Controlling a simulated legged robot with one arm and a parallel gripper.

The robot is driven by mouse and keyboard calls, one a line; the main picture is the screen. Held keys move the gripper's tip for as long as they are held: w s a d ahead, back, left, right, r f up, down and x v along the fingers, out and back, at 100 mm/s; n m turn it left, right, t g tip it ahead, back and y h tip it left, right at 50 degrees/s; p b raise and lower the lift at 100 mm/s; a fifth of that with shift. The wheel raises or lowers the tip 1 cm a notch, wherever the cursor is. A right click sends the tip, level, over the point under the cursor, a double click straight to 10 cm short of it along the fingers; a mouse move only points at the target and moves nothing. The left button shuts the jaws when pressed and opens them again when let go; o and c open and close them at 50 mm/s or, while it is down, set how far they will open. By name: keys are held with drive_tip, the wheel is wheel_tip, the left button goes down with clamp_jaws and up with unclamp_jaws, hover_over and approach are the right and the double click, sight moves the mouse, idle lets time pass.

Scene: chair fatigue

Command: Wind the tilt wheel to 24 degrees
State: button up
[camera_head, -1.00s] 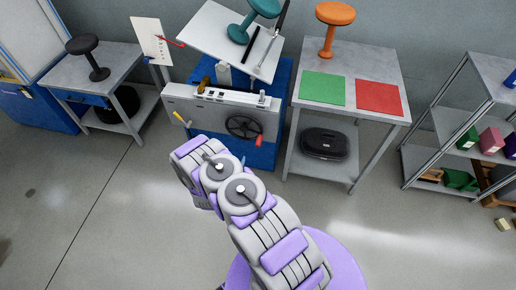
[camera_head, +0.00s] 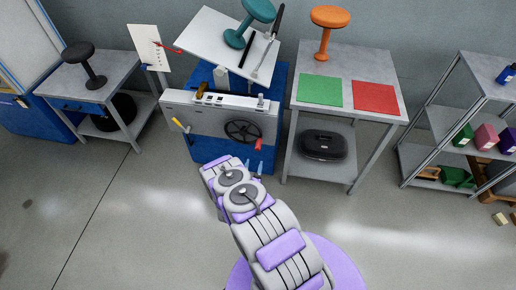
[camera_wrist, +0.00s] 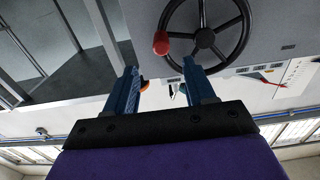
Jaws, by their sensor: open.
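The tilt wheel (camera_head: 243,132) is a black spoked handwheel on the front of the grey machine (camera_head: 205,118). It has a red knob (camera_head: 258,145) at its lower right in the head view. In the wrist view the wheel (camera_wrist: 205,39) is at the top, with the red knob (camera_wrist: 161,43) at its left. My gripper (camera_wrist: 163,80) shows two blue fingers, apart and empty, pointing toward the wheel and not around the knob. In the head view the fingers (camera_head: 254,169) are just below the knob. A tilted white plate (camera_head: 215,40) carries a teal stool (camera_head: 247,24).
A table (camera_head: 348,70) at the right holds an orange stool (camera_head: 327,30), a green mat (camera_head: 320,91) and a red mat (camera_head: 375,96). A black case (camera_head: 323,143) lies below. A side table (camera_head: 95,75) holds a black stool (camera_head: 86,60). Shelves (camera_head: 440,125) stand far right.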

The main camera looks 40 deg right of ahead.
sight(257, 150)
drive_tip(key=b+x, duration=0.1)
drive_tip(key=x, duration=0.9)
drive_tip(key=shift+w, duration=0.15)
drive_tip(key=shift+a, duration=0.15)
drive_tip(key=shift+c, duration=0.3)
clamp_jaws()
